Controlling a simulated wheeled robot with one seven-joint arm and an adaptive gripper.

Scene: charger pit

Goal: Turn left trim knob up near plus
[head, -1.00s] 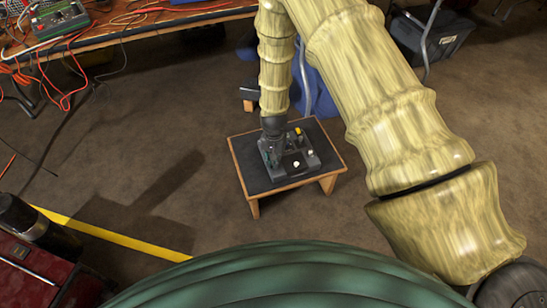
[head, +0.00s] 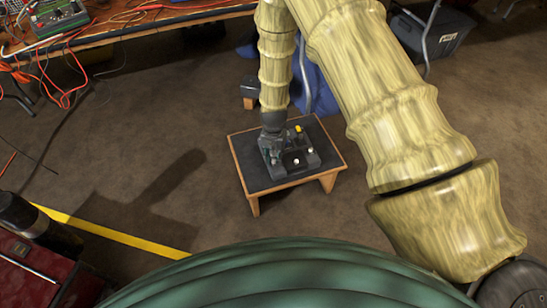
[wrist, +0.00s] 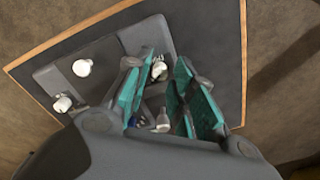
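A dark grey control unit (head: 302,162) with whitish knobs and a yellow part sits on a small low table. In the wrist view its grey panel (wrist: 95,52) carries several whitish knobs. My gripper (wrist: 163,85) is open over the panel, its teal-padded fingers spread apart. One knob (wrist: 159,69) shows between the fingers, close to the left one. Another knob (wrist: 162,122) shows between them nearer the palm. Two more, an upper one (wrist: 82,67) and a lower one (wrist: 62,103), lie outside the left finger. I cannot tell which is the left trim knob, nor see plus marks.
The low table (head: 246,168) has a wooden edge and dark top. A workbench (head: 130,32) with orange cables stands at the upper left. A red cabinet (head: 30,275) is at the lower left. Brown floor around the low table is mostly clear.

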